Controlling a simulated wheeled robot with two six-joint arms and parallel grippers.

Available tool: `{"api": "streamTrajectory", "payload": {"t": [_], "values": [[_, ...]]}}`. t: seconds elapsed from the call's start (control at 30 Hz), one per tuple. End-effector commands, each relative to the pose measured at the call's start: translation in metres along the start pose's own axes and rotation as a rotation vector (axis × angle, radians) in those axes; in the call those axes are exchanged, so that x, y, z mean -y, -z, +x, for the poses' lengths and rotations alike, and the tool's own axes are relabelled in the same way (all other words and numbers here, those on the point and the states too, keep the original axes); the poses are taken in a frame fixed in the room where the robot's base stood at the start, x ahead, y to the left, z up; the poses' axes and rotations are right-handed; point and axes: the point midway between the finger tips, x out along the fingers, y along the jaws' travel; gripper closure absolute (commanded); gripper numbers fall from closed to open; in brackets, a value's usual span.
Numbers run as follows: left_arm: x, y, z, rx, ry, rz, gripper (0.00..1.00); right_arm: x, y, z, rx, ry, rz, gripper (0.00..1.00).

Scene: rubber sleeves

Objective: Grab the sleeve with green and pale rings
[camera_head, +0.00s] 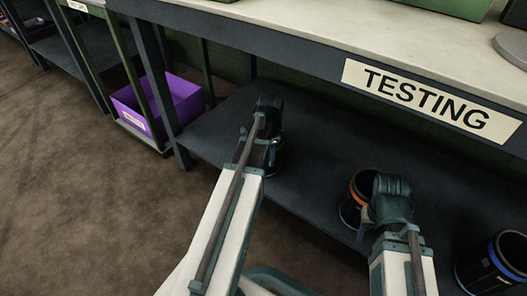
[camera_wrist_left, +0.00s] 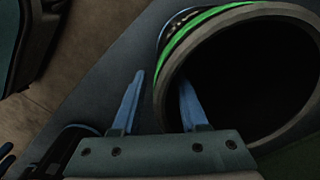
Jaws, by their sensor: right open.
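The sleeve with green and pale rings (camera_wrist_left: 205,28) is a dark open cylinder that fills the right of the left wrist view. In the head view it (camera_head: 276,160) stands on the lower shelf, mostly hidden behind my left gripper (camera_head: 268,138). In the left wrist view my left gripper (camera_wrist_left: 162,80) has its two blue fingers apart, one outside the sleeve's wall and one inside its mouth. A gap shows between the outer finger and the wall. My right gripper (camera_head: 388,205) is beside the orange-ringed sleeve (camera_head: 354,203); its fingers are largely hidden.
A blue-ringed sleeve (camera_head: 496,266) stands on the shelf at the lower right. The bench (camera_head: 300,22) with its TESTING sign (camera_head: 430,100) overhangs the dark lower shelf (camera_head: 215,135). A purple bin (camera_head: 160,100) stands at the left. The brown floor is open in front.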

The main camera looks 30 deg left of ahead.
Motion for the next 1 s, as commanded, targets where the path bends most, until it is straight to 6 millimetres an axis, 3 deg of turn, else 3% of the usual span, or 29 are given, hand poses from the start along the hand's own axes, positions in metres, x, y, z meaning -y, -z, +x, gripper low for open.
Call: {"api": "streamTrajectory", "payload": {"t": [0.03, 0.2, 0.23, 1.0], "values": [[0.0, -0.0001, -0.0002, 0.0, 0.0, 0.0, 0.68, 0.0, 0.0, -0.0002, 0.0, 0.0, 0.0, 0.5], [0.0001, -0.0001, -0.0001, 0.0, 0.0, 0.0, 0.98, 0.0, 0.0, -0.0001, 0.0, 0.0, 0.0, 0.5], [0.0001, -0.0001, -0.0001, 0.0, 0.0, 0.0, 1.0, 0.0, 0.0, -0.0001, 0.0, 0.0, 0.0, 0.5], [0.0, -0.0001, -0.0001, 0.0, 0.0, 0.0, 1.0, 0.0, 0.0, -0.0001, 0.0, 0.0, 0.0, 0.5]]}}
